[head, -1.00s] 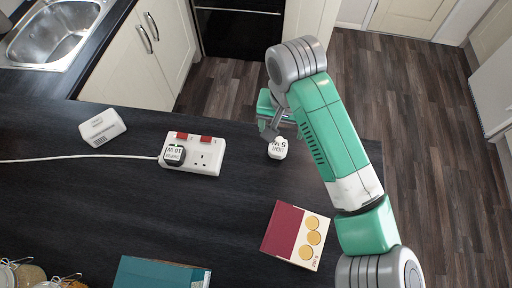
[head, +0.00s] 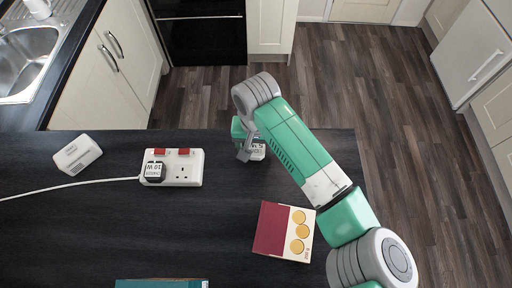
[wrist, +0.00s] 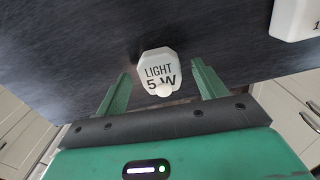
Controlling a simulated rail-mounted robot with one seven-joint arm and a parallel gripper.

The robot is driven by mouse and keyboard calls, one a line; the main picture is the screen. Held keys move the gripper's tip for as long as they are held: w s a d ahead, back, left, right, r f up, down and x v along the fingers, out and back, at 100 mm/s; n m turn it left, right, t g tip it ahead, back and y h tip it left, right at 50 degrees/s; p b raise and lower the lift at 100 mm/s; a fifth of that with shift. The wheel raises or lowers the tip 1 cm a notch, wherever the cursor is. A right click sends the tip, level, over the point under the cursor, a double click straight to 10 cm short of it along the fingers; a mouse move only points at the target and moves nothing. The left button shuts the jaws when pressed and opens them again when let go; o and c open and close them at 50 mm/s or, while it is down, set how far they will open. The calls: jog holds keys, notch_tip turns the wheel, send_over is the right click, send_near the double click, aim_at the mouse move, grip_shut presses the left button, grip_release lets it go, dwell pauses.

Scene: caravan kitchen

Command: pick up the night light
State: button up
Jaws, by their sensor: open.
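The night light (wrist: 158,70) is a small white plug-in block marked "LIGHT 5 W". It sits on the dark worktop, apart from the power strip. In the head view the night light (head: 258,150) is partly hidden by my gripper (head: 246,146). In the wrist view my gripper (wrist: 163,88) is open, with one green finger on each side of the night light's near end. The fingertips reach about its lower half, and gaps show on both sides.
A white power strip (head: 191,168) holds a black "10 W" plug (head: 154,171). A white device (head: 78,154) lies at the left. A red and cream box (head: 285,231) and a teal item (head: 160,284) lie nearer. Open worktop (head: 100,235) lies front left.

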jog(key=c, duration=1.1)
